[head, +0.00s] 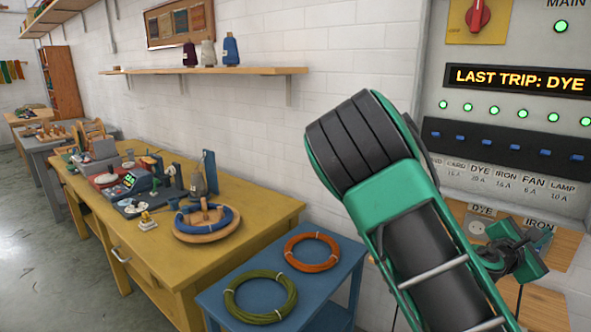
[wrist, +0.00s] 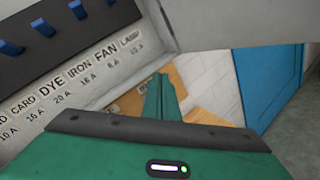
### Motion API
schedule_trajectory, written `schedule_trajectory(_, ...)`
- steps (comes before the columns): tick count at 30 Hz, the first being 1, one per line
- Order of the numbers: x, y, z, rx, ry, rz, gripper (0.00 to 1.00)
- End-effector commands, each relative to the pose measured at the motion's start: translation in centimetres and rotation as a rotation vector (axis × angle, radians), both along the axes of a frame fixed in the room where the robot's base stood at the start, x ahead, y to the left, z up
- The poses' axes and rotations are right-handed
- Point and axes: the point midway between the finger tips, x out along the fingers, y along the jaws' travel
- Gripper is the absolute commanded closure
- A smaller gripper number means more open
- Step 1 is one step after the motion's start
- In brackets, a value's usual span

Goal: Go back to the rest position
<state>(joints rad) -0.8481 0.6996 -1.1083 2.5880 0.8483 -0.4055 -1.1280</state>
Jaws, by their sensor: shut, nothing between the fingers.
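My green and black arm reaches across the right of the head view toward the wall panel. My gripper shows in the wrist view (wrist: 160,90) as green fingers closed together, with nothing between them. In the head view it is partly hidden behind the arm, low in front of the panel by the outlet labels. The grey breaker panel (head: 460,95) carries a row of blue switches (head: 508,143) with labels under them, such as DYE, IRON, FAN and LAMP. Its display (head: 515,79) reads "LAST TRIP: DYE". The lamps above the switches are green.
A blue side table (head: 225,300) holds a green skein (head: 260,297) and an orange skein (head: 312,252). A yellow workbench (head: 262,205) with a blue skein and devices stands along the wall. A shelf (head: 205,71) hangs above. Open floor (head: 50,270) lies at left.

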Motion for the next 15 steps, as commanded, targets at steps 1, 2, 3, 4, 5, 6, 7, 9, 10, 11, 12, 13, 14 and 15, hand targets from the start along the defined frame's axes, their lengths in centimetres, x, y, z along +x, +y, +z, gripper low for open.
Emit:
schedule_trajectory(1,-1.7,-1.3,-1.7,0.095,-0.050,-0.065,1.00)
schedule_trajectory(2,-2.6,-1.9,-2.9,0.151,-0.079,-0.104,1.00)
schedule_trajectory(3,-3.9,-2.4,-4.3,0.221,-0.118,-0.157,1.00)
schedule_trajectory(4,-4.8,-2.7,-5.3,0.275,-0.148,-0.197,1.00)
schedule_trajectory(5,-5.7,-2.9,-6.3,0.326,-0.177,-0.236,1.00)
schedule_trajectory(6,-6.8,-3.0,-7.6,0.393,-0.216,-0.289,1.00)
schedule_trajectory(7,-7.6,-3.0,-8.5,0.441,-0.245,-0.328,1.00)
schedule_trajectory(9,-9.4,-2.7,-10.4,0.551,-0.312,-0.421,1.00)
schedule_trajectory(10,-10.1,-2.5,-11.2,0.598,-0.339,-0.460,1.00)
schedule_trajectory(11,-10.7,-2.2,-11.9,0.642,-0.366,-0.500,1.00)
schedule_trajectory(12,-11.5,-1.6,-12.7,0.701,-0.402,-0.551,1.00)
schedule_trajectory(13,-12.1,-1.2,-13.3,0.742,-0.430,-0.589,1.00)
schedule_trajectory(14,-12.6,-0.7,-13.8,0.783,-0.456,-0.628,1.00)
schedule_trajectory(15,-13.3,0.0,-14.3,0.837,-0.490,-0.678,1.00)
